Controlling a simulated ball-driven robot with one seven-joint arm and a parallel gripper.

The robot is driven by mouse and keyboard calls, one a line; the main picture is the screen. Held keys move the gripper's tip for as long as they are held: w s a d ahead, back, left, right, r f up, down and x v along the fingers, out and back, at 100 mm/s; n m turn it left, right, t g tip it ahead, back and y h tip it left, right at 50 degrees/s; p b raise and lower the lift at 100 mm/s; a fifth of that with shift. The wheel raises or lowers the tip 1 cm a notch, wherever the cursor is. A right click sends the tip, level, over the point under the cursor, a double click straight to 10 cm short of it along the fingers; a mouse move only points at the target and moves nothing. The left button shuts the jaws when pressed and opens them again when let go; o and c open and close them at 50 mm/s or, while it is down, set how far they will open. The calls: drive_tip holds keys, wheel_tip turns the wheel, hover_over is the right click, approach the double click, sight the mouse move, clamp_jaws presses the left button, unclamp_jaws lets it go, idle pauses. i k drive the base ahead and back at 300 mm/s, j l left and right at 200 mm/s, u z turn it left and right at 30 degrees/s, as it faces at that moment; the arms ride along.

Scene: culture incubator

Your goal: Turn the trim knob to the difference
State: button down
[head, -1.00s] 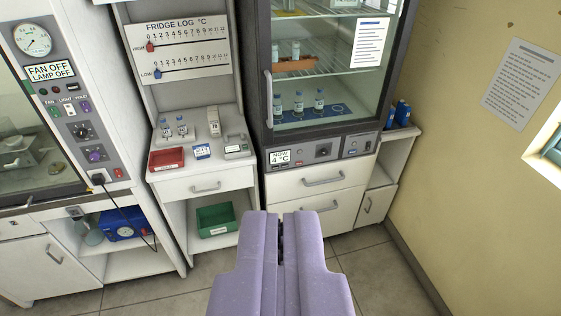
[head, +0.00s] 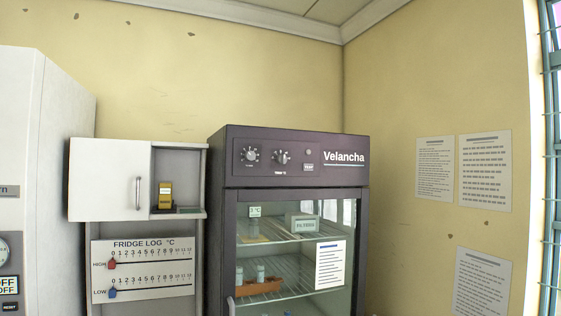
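Two round knobs sit on the dark top panel of the fridge: a left knob (head: 251,155) and a right knob (head: 282,157). Their labels are too small to read surely, so I cannot tell which is the trim knob. The fridge log board (head: 143,270) stands left of the fridge, with HIGH and LOW scales from 0 to 12. Its red HIGH marker (head: 112,264) and blue LOW marker (head: 112,293) both stand near 0. My gripper is out of view.
The glass-doored fridge (head: 226,220) holds vials, an orange rack (head: 259,287) and a box. A white wall cabinet (head: 106,180) hangs left of it, with a yellow item (head: 166,195) on its open shelf. Paper notices (head: 485,172) hang on the right wall. A window is at far right.

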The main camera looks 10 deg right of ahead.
sight(282, 159)
drive_tip(key=i+l, duration=0.15)
drive_tip(key=i, duration=0.65)
drive_tip(key=i+l, duration=0.15)
drive_tip(key=i, duration=0.7)
drive_tip(key=k+z, duration=0.05)
